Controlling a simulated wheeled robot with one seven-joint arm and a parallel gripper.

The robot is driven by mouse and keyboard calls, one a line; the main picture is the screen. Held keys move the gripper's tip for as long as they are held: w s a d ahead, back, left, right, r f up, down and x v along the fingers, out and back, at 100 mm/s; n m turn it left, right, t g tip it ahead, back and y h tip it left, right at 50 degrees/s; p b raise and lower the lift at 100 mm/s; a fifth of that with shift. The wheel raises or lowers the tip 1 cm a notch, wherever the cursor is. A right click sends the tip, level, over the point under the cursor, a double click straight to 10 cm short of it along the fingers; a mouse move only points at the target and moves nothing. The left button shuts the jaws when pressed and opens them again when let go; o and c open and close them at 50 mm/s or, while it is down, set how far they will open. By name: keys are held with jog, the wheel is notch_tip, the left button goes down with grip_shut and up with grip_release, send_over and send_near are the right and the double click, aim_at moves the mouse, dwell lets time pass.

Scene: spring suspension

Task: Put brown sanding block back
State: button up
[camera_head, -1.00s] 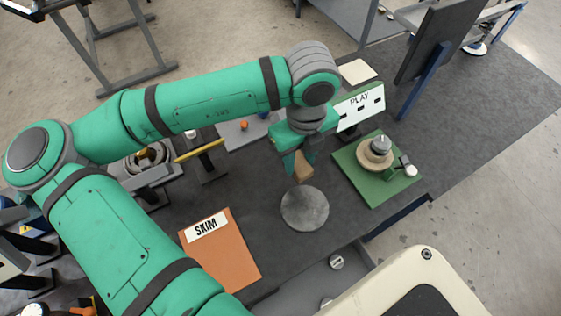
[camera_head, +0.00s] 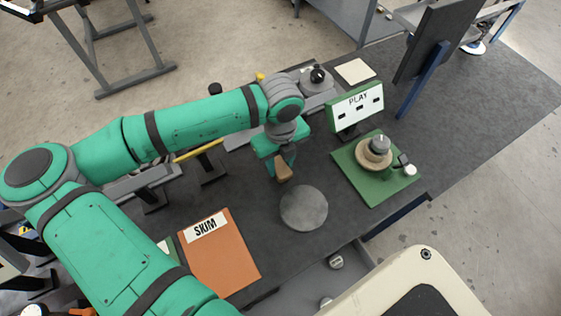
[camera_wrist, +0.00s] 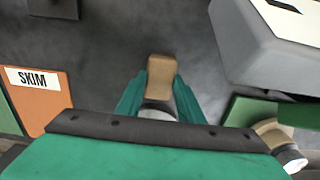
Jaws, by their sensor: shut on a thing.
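My gripper (camera_head: 283,168) is shut on the brown sanding block (camera_head: 284,174) and holds it above the dark bench, just behind a round grey disc (camera_head: 304,208). In the wrist view the sanding block (camera_wrist: 161,70) sticks out between the two green fingers of my gripper (camera_wrist: 160,92). The orange-brown mat with the SKIM label (camera_head: 228,262) lies to the left front of the disc. It also shows at the left of the wrist view (camera_wrist: 38,100). No other sanding block shows clearly.
A green board (camera_head: 362,182) with a round stacked part stands to the right, with the PLAY sign (camera_head: 357,108) behind it. A grey device with a black knob (camera_head: 318,80) stands at the back. Bare bench (camera_head: 250,195) lies between the mat and the disc.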

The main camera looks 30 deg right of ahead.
aim_at(281, 167)
jog(key=shift+f, duration=0.15)
jog(key=o, duration=1)
notch_tip(281, 167, up, 12)
jog(key=shift+r, duration=0.2)
jog(key=shift+w, duration=0.1)
jog(key=shift+s, duration=0.2)
